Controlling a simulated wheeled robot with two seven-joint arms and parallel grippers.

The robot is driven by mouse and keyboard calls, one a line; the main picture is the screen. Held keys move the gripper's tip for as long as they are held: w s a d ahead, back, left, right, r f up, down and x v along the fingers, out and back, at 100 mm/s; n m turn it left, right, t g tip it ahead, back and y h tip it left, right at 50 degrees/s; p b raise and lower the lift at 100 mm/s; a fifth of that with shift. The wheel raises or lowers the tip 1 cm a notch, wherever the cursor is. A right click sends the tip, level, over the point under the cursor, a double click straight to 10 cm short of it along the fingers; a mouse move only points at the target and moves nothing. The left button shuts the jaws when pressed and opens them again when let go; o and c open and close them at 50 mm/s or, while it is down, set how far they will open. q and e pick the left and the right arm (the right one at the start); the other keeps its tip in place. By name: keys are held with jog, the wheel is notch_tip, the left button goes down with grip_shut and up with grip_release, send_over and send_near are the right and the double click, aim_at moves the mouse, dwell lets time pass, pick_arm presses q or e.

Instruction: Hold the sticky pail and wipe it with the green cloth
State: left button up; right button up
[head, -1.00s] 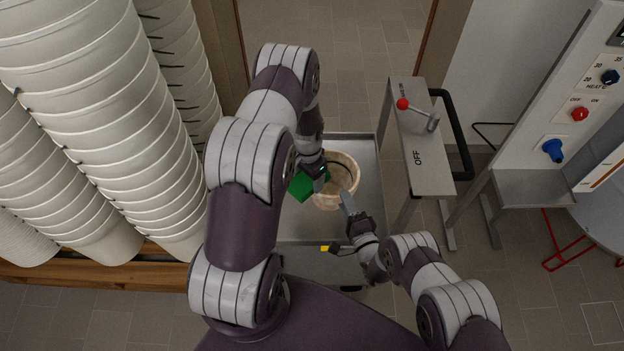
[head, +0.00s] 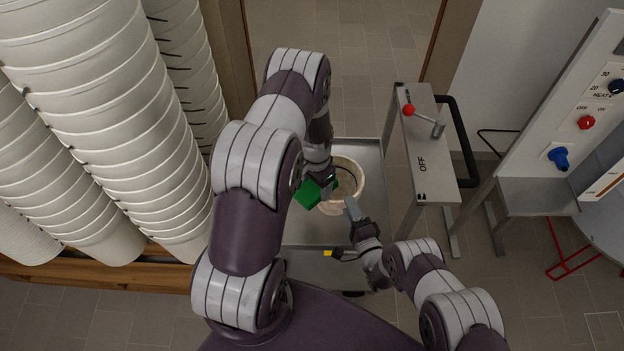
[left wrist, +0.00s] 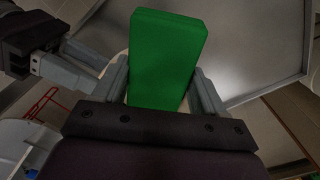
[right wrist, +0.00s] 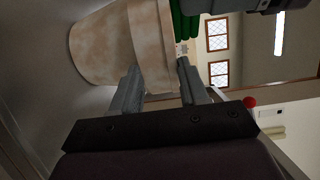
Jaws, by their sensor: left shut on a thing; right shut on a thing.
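The pail (head: 352,199), cream with brownish blotches, is at the tray in the middle of the head view. The right wrist view shows its stained wall (right wrist: 105,45) tilted. My right gripper (head: 350,203) is shut on the pail's rim at the near side; the rim runs between its fingers in the right wrist view (right wrist: 158,85). My left gripper (head: 323,180) is shut on the green cloth (head: 308,194), a thick block between both fingers in the left wrist view (left wrist: 165,60). The cloth is at the pail's left side; whether it touches the wall I cannot tell.
A grey metal tray table (head: 370,155) lies under the pail. Tall stacks of white pails (head: 110,120) stand left. At right are a bench marked OFF (head: 425,150) with a red-knobbed lever (head: 409,111) and a control panel (head: 575,125).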

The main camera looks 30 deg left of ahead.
pick_arm(q)
jog(key=shift+s+d, duration=0.2)
jog(key=shift+d, duration=0.3)
jog(key=shift+s+d, duration=0.2)
jog(key=shift+d, duration=0.3)
jog(key=shift+a, duration=0.15)
jog(key=shift+w+a, duration=0.25)
jog(key=shift+a, duration=0.4)
jog(key=shift+w+a, duration=0.3)
jog(key=shift+a, duration=0.4)
jog(key=shift+w+a, duration=0.25)
jog(key=shift+a, duration=0.4)
jog(key=shift+d, duration=0.15)
jog(key=shift+s+d, duration=0.25)
jog(key=shift+d, duration=0.4)
jog(key=shift+s+d, duration=0.25)
jog(key=shift+d, duration=0.45)
jog(key=shift+s+d, duration=0.25)
jog(key=shift+d, duration=0.4)
